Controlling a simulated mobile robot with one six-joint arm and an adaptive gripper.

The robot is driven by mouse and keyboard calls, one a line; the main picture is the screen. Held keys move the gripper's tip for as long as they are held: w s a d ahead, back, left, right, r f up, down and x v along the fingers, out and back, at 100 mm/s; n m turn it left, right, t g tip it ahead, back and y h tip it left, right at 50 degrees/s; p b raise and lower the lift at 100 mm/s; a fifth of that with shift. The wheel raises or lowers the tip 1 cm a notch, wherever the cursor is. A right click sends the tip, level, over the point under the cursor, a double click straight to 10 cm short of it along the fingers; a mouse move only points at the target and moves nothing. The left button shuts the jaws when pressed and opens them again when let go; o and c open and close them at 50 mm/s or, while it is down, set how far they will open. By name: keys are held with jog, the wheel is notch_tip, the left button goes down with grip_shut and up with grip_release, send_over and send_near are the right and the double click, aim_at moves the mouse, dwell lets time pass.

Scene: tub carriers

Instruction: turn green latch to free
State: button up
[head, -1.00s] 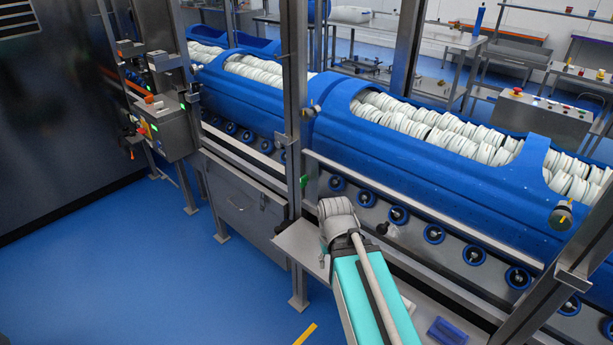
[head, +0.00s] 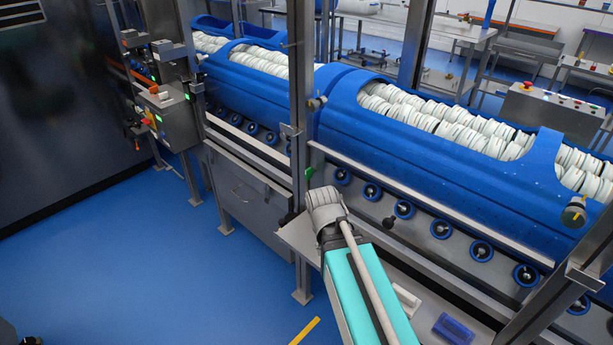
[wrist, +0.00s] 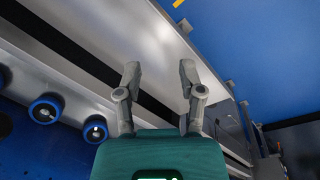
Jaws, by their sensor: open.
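A small green latch (head: 309,173) shows in the head view on the metal post, just above the far end of my arm. It is too small there to tell which way it is turned. My gripper (wrist: 158,75) shows in the wrist view with its two grey fingers apart and nothing between them. Bare metal rail surfaces lie beyond the fingertips. The latch cannot be made out in the wrist view. In the head view my arm hides the gripper's fingers, so its exact distance from the latch cannot be told.
Blue tubs (head: 430,150) full of white discs lie along the conveyor behind the post (head: 300,90). Blue rollers (head: 404,209) line its side. A blue block (head: 453,330) and a white piece (head: 407,301) lie on the front shelf. Blue floor at left is open.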

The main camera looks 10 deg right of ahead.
jog(key=w+f+m+t+h+b, duration=0.2)
jog(key=w+m+h+b, duration=0.15)
jog(key=w+h, duration=0.2)
jog(key=m+t+h+b, duration=0.6)
jog(key=t+h+b, duration=0.2)
send_near(310, 173)
jog(key=v, duration=0.5)
jog(key=shift+s+a+r, duration=0.15)
jog(key=shift+a+r, duration=0.1)
jog(key=shift+r, duration=0.1)
jog(key=shift+d, duration=0.15)
jog(key=x, duration=1.3)
jog(key=shift+w, duration=0.4)
